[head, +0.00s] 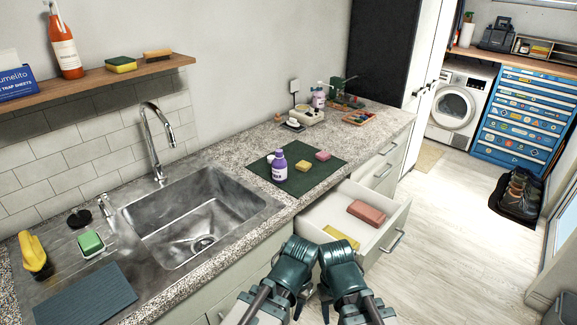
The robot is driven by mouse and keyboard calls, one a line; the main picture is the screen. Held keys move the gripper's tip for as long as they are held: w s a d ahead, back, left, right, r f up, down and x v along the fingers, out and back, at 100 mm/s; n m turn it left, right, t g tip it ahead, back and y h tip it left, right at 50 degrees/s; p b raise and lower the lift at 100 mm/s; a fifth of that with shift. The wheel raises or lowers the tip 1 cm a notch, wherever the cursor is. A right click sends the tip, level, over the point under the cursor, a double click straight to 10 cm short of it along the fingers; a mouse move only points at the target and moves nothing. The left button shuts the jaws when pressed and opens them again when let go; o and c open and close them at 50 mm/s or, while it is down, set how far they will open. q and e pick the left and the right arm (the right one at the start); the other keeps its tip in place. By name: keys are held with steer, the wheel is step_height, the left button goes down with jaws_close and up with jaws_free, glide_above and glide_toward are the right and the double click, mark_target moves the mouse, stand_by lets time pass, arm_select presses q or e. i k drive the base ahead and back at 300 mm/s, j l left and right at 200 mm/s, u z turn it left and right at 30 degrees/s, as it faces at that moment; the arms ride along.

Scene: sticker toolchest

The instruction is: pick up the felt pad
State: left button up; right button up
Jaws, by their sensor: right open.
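I cannot tell for sure which thing is the felt pad. A flat dark green mat (325,176) lies on the counter right of the sink. In the open drawer (322,209) below it lie a pinkish-red block-like pad (366,212) and a flat yellow piece (341,237), partly hidden by my arms. My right gripper (341,256) is in front of the drawer, low in the picture, open; nothing shows held in it. My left gripper (299,256) is close beside it on the left. Its fingers are not clear.
On the green mat stand a purple bottle (279,168), a yellow sponge (305,167) and a pink sponge (323,156). The sink (206,217) is to the left. The drawer front juts out over the floor.

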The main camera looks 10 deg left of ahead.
mark_target(323, 155)
steer(key=l+z, duration=0.15)
steer(key=z, duration=1.9)
steer(key=i+l+u, duration=0.1)
steer(key=i+u, duration=0.15)
steer(key=i, duration=1.4)
steer(key=i+j+u, duration=0.15)
steer(key=i+u, duration=0.65)
steer(key=i+l+u, duration=0.15)
steer(key=i+u, duration=0.2)
steer(key=i, duration=0.15)
steer(key=i+l+u, duration=0.2)
steer(key=i+u, duration=0.45)
steer(key=i, duration=0.3)
steer(key=i+u, duration=0.3)
steer(key=i, duration=0.2)
steer(key=u, duration=1.5)
steer(key=i+j+u, duration=0.1)
steer(key=u, duration=1.05)
